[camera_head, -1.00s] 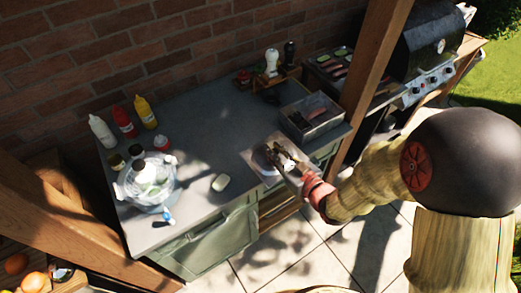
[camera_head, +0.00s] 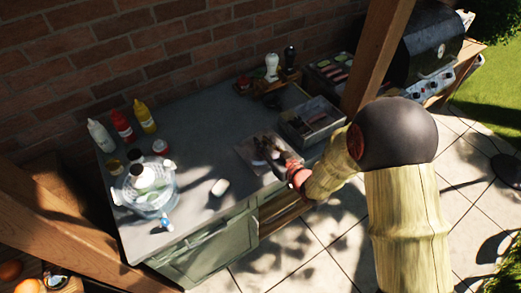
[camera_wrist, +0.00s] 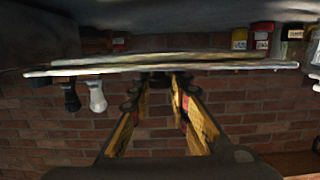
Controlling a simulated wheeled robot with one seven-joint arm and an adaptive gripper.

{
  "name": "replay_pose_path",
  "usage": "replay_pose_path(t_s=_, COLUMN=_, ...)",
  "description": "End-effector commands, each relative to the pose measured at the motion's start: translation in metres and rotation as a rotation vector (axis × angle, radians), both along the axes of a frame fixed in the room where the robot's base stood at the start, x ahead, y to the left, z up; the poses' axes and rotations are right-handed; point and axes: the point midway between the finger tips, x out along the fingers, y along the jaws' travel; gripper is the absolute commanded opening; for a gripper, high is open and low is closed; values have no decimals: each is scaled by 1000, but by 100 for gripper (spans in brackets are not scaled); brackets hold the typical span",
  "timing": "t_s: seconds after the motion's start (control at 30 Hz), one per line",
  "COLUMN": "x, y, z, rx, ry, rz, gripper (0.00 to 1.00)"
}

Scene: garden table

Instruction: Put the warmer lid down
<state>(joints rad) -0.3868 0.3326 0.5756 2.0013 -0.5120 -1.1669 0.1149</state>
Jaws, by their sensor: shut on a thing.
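My gripper (camera_head: 268,147) is above the counter's right part, left of the open clear-walled warmer (camera_head: 326,133). It is shut on the warmer lid (camera_head: 248,159), a flat greyish panel below the fingers near the counter's front edge. In the wrist view my gripper (camera_wrist: 160,88) reaches toward the lid (camera_wrist: 230,62), which shows nearly edge-on as a wide thin pale strip. The grip point is dark and hard to make out. I cannot tell whether the lid touches the counter. The warmer holds dark food items, partly hidden by its walls.
A glass bowl (camera_head: 148,192), squeeze bottles (camera_head: 144,115) and small jars stand at the counter's left. White and dark shakers (camera_head: 272,66) stand at the back. A wooden post (camera_head: 376,55) rises right of the warmer. The middle counter (camera_head: 200,130) is clear.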

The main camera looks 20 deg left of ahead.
Motion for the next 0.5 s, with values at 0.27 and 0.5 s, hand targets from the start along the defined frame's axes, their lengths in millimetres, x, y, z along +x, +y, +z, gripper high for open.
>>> replay_pose_path(t_s=0.27, x=20, y=14, z=-29, rx=1, ry=-1, rz=0, gripper=0)
replay_pose_path(t_s=0.5, x=28, y=19, z=-41, rx=1, ry=-1, rz=0, gripper=0)
